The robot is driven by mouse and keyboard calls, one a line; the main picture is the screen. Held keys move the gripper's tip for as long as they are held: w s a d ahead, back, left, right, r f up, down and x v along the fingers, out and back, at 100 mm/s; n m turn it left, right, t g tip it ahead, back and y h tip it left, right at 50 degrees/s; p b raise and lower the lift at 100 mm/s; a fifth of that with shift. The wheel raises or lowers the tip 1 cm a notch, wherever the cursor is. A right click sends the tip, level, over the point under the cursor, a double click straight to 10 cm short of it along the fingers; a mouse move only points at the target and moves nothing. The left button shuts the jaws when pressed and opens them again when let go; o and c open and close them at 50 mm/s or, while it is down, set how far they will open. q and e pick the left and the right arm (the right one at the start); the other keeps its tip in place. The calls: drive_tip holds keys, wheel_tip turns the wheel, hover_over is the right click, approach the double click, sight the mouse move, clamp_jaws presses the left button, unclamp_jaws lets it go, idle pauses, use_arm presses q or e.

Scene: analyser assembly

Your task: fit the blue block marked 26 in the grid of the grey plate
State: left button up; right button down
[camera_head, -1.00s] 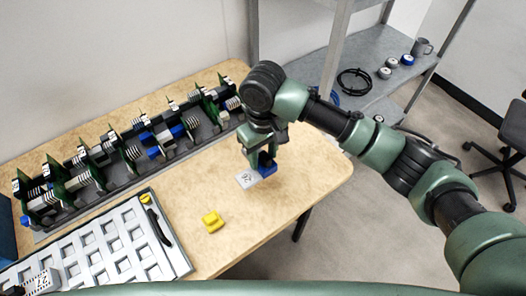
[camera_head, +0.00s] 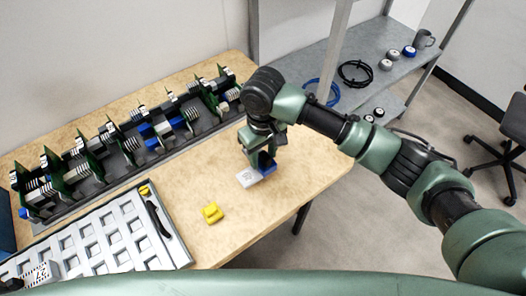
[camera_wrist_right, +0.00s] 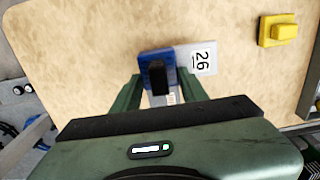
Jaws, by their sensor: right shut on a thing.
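The blue block marked 26 (camera_wrist_right: 203,60) has a blue part and a pale part with the number label. My right gripper (camera_wrist_right: 163,88) is shut on it, and in the head view the gripper (camera_head: 260,150) holds it over the right part of the wooden table. The block shows in the head view (camera_head: 249,177) below the fingers; its clearance from the table is hard to tell. The grey plate (camera_head: 178,250) with a grid of square recesses lies at the lower left, apart from the block. My left gripper is not in view.
A yellow piece (camera_head: 212,213) lies on the table between plate and block. A dark rack (camera_head: 205,122) of green boards and several modules runs along the back. A numbered pale block (camera_head: 40,274) is at the lower left.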

drive_tip(key=shift+f+b, duration=0.3)
drive_tip(key=shift+f, duration=0.9)
drive_tip(key=c, duration=0.7)
unclamp_jaws()
